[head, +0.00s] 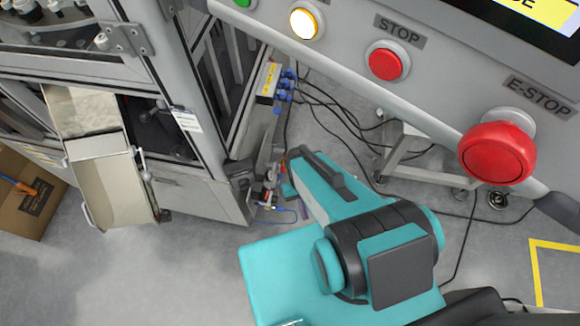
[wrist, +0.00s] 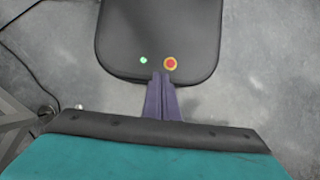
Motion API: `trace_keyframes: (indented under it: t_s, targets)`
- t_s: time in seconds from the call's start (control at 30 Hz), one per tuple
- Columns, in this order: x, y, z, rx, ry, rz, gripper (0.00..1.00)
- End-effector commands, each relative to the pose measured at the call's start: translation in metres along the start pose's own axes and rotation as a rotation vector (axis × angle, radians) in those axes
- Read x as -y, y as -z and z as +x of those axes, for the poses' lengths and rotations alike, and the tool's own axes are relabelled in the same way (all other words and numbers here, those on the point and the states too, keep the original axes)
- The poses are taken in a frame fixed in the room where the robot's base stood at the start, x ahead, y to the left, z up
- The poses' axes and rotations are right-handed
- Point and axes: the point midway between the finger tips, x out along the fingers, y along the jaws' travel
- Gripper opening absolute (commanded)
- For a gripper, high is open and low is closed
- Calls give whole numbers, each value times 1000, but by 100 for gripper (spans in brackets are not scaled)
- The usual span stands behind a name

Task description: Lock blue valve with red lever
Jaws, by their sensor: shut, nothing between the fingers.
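In the head view, a small red part (head: 267,197) shows low by the cabinet's right corner, with a thin blue tube (head: 287,211) beside it. It looks like the red lever of the valve, but it is too small to tell its position, and a blue valve body cannot be made out. My gripper (wrist: 161,78) has purple fingers, which are together and empty in the wrist view. In the head view, a bit of purple (head: 303,211) shows behind my teal arm, near the red part in the picture. The valve does not show in the wrist view.
A machine cabinet (head: 205,193) with a metal chute (head: 112,183) stands at left, beside a cardboard box (head: 25,195). Black cables (head: 340,123) cross the floor near a small metal stand (head: 405,155). A panel with an E-stop (head: 497,152) fills the upper right. Floor at lower left is clear.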

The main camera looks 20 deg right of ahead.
Motion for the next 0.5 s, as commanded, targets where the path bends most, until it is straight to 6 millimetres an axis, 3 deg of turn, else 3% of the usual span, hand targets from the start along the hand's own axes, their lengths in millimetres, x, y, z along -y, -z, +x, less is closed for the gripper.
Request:
trace_keyframes:
  t_s: [0.1,0.5]
  targets:
    - [-1,-6,-10,-3,-11,-5,0]
    - [-1,-6,-10,-6,-17,-8,0]
